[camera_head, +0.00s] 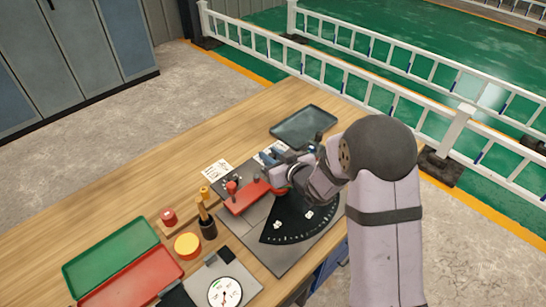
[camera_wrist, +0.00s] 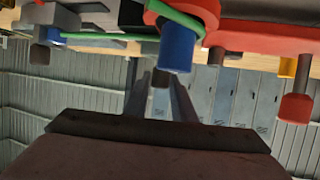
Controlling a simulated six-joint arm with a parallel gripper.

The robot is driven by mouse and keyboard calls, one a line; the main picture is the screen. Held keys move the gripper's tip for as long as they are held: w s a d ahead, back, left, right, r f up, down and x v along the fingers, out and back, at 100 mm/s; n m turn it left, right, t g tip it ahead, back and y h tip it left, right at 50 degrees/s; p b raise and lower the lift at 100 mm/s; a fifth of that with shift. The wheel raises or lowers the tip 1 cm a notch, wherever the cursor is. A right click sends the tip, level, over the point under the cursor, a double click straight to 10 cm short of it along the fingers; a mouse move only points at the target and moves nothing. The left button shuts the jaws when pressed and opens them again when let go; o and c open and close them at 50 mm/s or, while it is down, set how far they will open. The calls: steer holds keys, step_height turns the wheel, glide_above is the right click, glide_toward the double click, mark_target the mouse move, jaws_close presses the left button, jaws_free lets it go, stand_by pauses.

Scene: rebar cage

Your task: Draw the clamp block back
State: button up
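I cannot single out the clamp block with certainty. In the head view my gripper (camera_head: 270,179) is low over the bending fixture, beside the right end of a red bar (camera_head: 243,198) with a red ball knob. The wrist view appears upside down. It shows the two grey fingers of my gripper (camera_wrist: 161,84) with a narrow gap, and a small dark peg (camera_wrist: 160,78) between their tips. Whether they press on it is unclear. Close by are a blue cylinder (camera_wrist: 178,48), a red round part (camera_wrist: 185,10) and a green rod (camera_wrist: 100,37). My arm hides part of the fixture.
A black dial sector (camera_head: 290,228) lies on the grey plate. A dark tray (camera_head: 304,123) is behind. Green (camera_head: 110,252) and red (camera_head: 130,283) trays, a yellow disc (camera_head: 187,245), a tool cup (camera_head: 208,228) and a white gauge (camera_head: 225,292) stand left and front. The table's far left is clear.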

steer(key=shift+o, duration=1.2)
steer(key=shift+w+a, duration=0.15)
steer(key=shift+b+v, duration=0.75)
steer(key=shift+v, duration=3)
